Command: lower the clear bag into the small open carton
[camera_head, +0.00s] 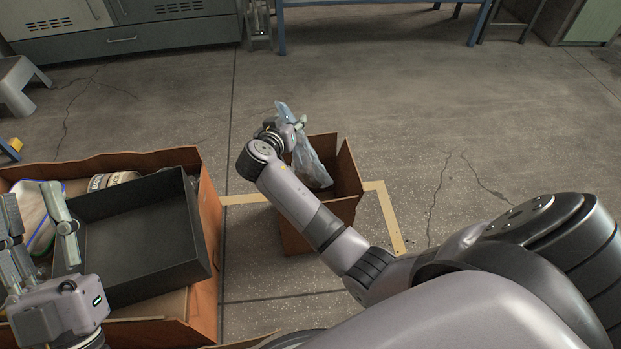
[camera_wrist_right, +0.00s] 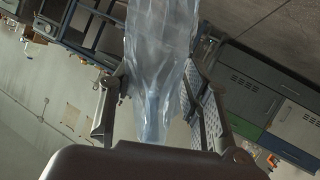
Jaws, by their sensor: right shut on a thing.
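The clear bag (camera_head: 313,168) hangs from my right gripper (camera_head: 290,128), which is shut on its upper part. The bag's lower part is at the mouth of the small open carton (camera_head: 347,172), towards its left side. I cannot tell whether it touches the carton's floor or walls. In the right wrist view the bag (camera_wrist_right: 160,50) runs between the two fingers of the gripper (camera_wrist_right: 155,100). My left gripper (camera_head: 32,205) is open, with its fingers spread over the left part of the large carton (camera_head: 209,210).
The large carton holds a black tray (camera_head: 140,232), a roll-like item (camera_head: 122,178) and a pale bag-like item (camera_head: 40,210). Yellow floor tape (camera_head: 385,215) runs around the small carton. A grey stool (camera_head: 15,85) stands at far left. The floor right of the small carton is clear.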

